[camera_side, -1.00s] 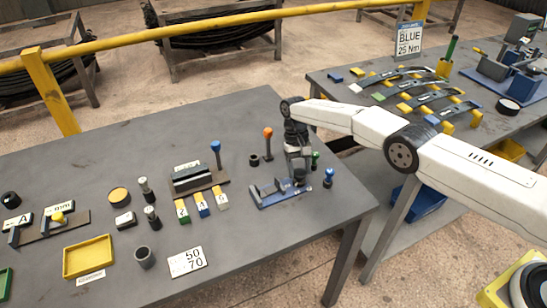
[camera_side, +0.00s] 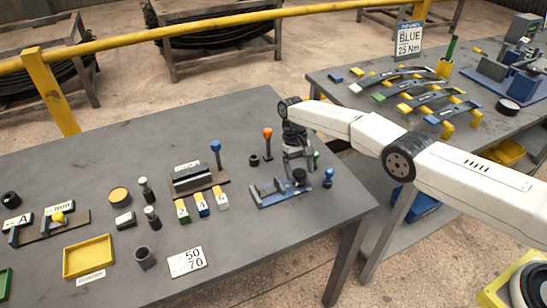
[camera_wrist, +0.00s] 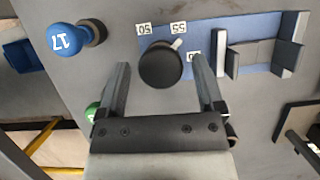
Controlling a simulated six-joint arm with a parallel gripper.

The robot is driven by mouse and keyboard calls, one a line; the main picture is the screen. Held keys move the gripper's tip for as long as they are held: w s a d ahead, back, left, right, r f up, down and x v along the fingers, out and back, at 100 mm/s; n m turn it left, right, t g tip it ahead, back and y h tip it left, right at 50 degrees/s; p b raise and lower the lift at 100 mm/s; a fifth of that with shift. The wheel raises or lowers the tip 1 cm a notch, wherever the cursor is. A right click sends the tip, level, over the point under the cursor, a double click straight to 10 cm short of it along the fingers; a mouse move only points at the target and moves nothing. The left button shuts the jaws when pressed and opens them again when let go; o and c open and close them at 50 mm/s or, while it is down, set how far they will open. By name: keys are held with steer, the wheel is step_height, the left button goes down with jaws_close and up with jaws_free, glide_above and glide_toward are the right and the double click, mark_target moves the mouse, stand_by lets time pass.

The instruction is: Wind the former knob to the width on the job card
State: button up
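The blue former (camera_side: 268,197) stands near the right end of the grey bench, with grey jaws on it. Its round black knob (camera_side: 299,176) is below my gripper (camera_side: 297,165). In the wrist view the knob (camera_wrist: 160,68) lies between the two spread fingers of my gripper (camera_wrist: 160,63), with a gap on each side. The knob's pale pointer (camera_wrist: 177,44) points nearest the 55 label (camera_wrist: 178,28). A 50 label (camera_wrist: 144,29) is beside it, and a third label is partly hidden by the right finger. A white card (camera_side: 187,261) reads 50 over 70.
A blue-topped peg marked 17 (camera_wrist: 68,39) stands close to the former, and a green one (camera_wrist: 92,112) is partly hidden by the left finger. An orange-topped lever (camera_side: 267,140) is behind. The bench's right edge is near.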

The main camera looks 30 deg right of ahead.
mark_target(302, 175)
steer(key=shift+r, duration=0.25)
stand_by(0.4)
steer(key=shift+r, duration=1.3)
steer(key=s+d+r, duration=0.2)
steer(key=s+r, duration=0.8)
steer(key=s, duration=0.3)
steer(key=shift+s+d, duration=0.3)
steer(key=shift+s, duration=0.1)
steer(key=shift+f, duration=0.1)
stand_by(0.4)
